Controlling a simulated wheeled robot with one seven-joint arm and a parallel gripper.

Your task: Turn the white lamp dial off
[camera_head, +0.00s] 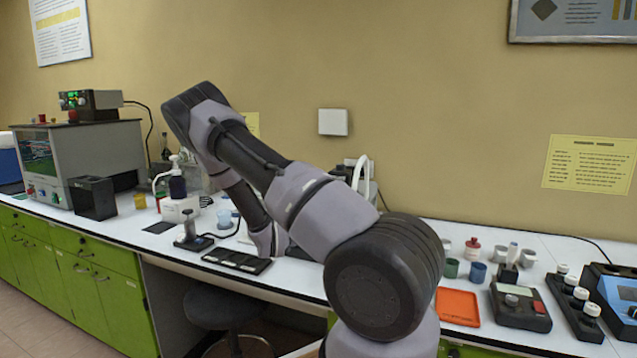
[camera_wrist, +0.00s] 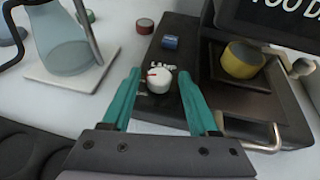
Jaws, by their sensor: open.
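The white lamp dial (camera_wrist: 159,82) shows in the wrist view on the dark base of an instrument, below a small "LAMP" label. It has a red pointer mark, aimed to the left. My gripper (camera_wrist: 160,75) is open, with one teal finger to the left of the dial and one to the right. The dial shows in the gap between them. I cannot tell whether either finger touches it. In the head view my arm reaches down to the bench and hides the dial.
The instrument has a screen (camera_wrist: 275,22) reading "TOO D…", a yellow cup (camera_wrist: 242,60), a silver handle (camera_wrist: 262,142) and a blue knob (camera_wrist: 171,42). A glass flask (camera_wrist: 62,45) stands on a white plate at left. A black tray (camera_head: 236,262) lies on the bench.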

